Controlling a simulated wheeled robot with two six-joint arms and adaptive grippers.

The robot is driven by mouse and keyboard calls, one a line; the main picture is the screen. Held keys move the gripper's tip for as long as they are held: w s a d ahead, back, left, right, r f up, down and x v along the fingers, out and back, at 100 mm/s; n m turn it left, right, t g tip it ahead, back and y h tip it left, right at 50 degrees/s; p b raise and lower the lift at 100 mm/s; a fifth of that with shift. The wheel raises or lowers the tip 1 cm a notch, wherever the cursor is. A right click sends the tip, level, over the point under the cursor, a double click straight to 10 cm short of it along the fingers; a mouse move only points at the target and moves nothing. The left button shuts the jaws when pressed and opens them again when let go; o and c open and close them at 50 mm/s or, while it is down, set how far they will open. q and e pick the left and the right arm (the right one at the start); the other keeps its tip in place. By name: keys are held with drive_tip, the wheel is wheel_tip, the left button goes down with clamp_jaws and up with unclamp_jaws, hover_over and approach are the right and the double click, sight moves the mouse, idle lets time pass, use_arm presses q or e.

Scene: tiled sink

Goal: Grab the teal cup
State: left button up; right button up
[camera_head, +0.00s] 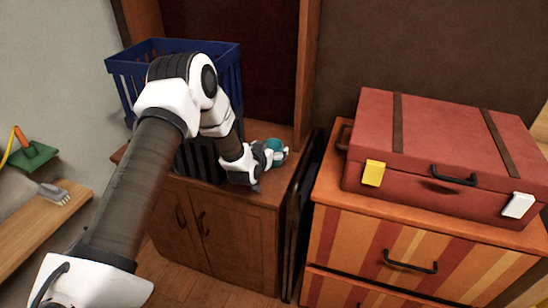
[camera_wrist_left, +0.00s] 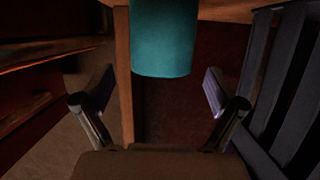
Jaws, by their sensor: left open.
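The teal cup (camera_head: 273,145) stands on top of the brown wooden cabinet (camera_head: 232,222), mostly hidden by my left gripper in the head view. My left gripper (camera_head: 270,156) is at the cup, low over the cabinet top. In the left wrist view the cup (camera_wrist_left: 164,38) is at the top middle, just beyond and between the two fingertips. The fingers of my left gripper (camera_wrist_left: 160,92) are spread apart, with a gap on each side of the cup. My right gripper is in neither view.
A blue plastic basket (camera_head: 138,60) stands on the cabinet behind my left arm; dark slats (camera_wrist_left: 283,85) rise close at the right in the wrist view. A red suitcase (camera_head: 440,150) lies on the striped drawer unit (camera_head: 345,243) to the right.

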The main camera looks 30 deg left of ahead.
sight(276, 144)
use_arm(q)
drive_tip(key=x, duration=0.3)
drive_tip(key=shift+w+a+f, duration=0.15)
drive_tip(key=shift+w+f, duration=0.1)
drive_tip(key=shift+f, duration=0.1)
drive_tip(key=shift+s+r, duration=0.1)
drive_tip(key=shift+c, duration=0.4)
drive_tip(key=c, duration=1.2)
drive_tip(key=shift+o, duration=0.2)
drive_tip(key=shift+r, duration=0.1)
